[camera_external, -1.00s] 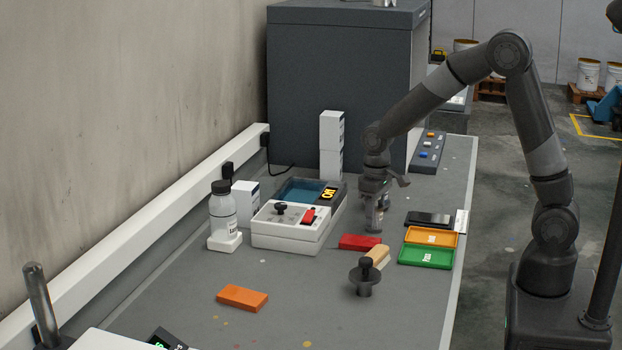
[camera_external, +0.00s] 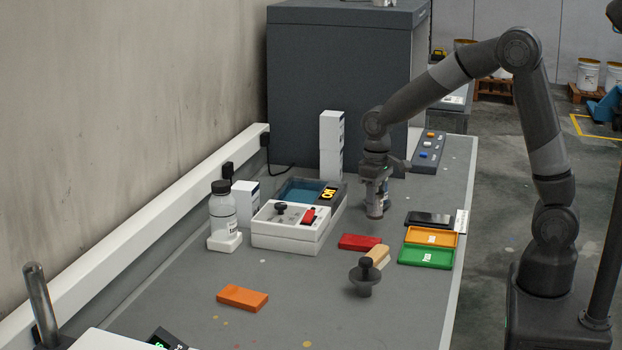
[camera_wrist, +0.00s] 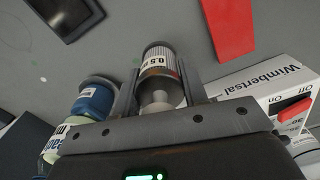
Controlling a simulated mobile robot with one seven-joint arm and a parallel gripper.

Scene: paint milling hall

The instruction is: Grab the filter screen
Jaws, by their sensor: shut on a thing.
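My gripper (camera_external: 376,196) is in the middle of the bench, beyond the red block. In the wrist view my gripper (camera_wrist: 159,78) is shut on a small silver ribbed cylinder with a white label reading "0.5", which I take as the filter screen (camera_wrist: 160,57). One finger is on each side of it. The filter screen (camera_external: 375,211) shows small and partly hidden below the fingers in the external view. It appears upright and just above the bench, but any small gap is hard to tell.
A blue-lidded jar (camera_wrist: 93,101) is close beside my gripper. The white control box (camera_external: 286,229) with a red switch is to the left. A red block (camera_external: 360,242), orange tray (camera_external: 408,236) and green tray (camera_external: 426,257) are nearer the camera.

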